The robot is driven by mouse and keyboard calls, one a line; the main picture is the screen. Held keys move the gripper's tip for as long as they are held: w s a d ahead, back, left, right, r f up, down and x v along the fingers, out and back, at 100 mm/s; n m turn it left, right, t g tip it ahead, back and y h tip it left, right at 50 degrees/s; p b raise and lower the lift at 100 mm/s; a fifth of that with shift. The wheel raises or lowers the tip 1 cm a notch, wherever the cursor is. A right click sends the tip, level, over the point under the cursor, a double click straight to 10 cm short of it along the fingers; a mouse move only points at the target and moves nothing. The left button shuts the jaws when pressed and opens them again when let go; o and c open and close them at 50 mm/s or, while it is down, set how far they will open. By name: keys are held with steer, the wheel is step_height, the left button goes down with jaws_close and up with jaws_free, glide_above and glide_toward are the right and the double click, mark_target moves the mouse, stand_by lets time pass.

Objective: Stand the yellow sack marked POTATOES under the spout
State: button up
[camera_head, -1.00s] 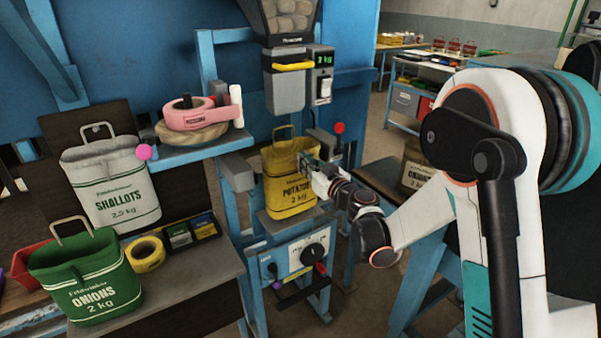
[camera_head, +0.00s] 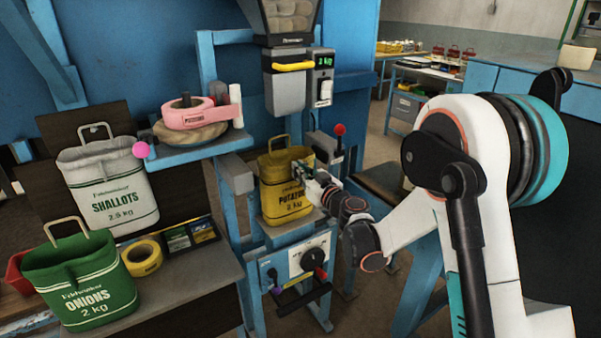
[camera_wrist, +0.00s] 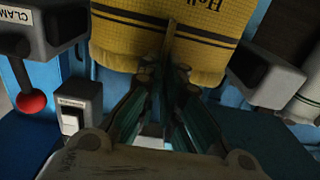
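The yellow sack marked POTATOES (camera_head: 279,203) is upright on a small grey platform (camera_head: 293,234), below the grey spout (camera_head: 286,93). A gap separates its open top and handle from the spout. My gripper (camera_head: 303,172) is at the sack's right side. In the wrist view the yellow cloth (camera_wrist: 125,35) fills the top middle, and my gripper's fingers (camera_wrist: 165,75) converge on a thin upright edge of it. They look shut on that edge; the fingertips are partly hidden in shadow.
A red-knobbed lever (camera_head: 340,129) stands right of the sack; its knob also shows in the wrist view (camera_wrist: 31,101). A control panel (camera_head: 300,262) is below the platform. At left are a white SHALLOTS sack (camera_head: 113,190), a green ONIONS sack (camera_head: 85,280) and yellow tape (camera_head: 142,258).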

steer(key=shift+o, duration=1.3)
steer(key=shift+r, duration=0.1)
steer(key=p+v, duration=0.3)
steer(key=v, duration=0.9)
steer(key=s+d+r+m+g+h, duration=0.1)
steer(key=s+r+g, duration=0.1)
steer(key=s+r, duration=0.3)
steer(key=s+d+r+g+h, duration=0.1)
steer(key=s+d+r+g, duration=0.1)
steer(key=s, duration=0.5)
steer(key=s+d+f+m+g+h, duration=0.1)
steer(key=s+d+m+g+h, duration=0.1)
steer(key=s+d, duration=0.4)
steer(key=s+d+f+m+g+h, duration=0.1)
steer(key=s+d+h, duration=0.5)
steer(key=s, duration=1)
steer(key=d+m+g, duration=0.1)
steer(key=m, duration=0.1)
steer(key=shift+d+f+m, duration=0.2)
steer(key=shift+d+m, duration=0.1)
steer(key=shift+m, duration=0.1)
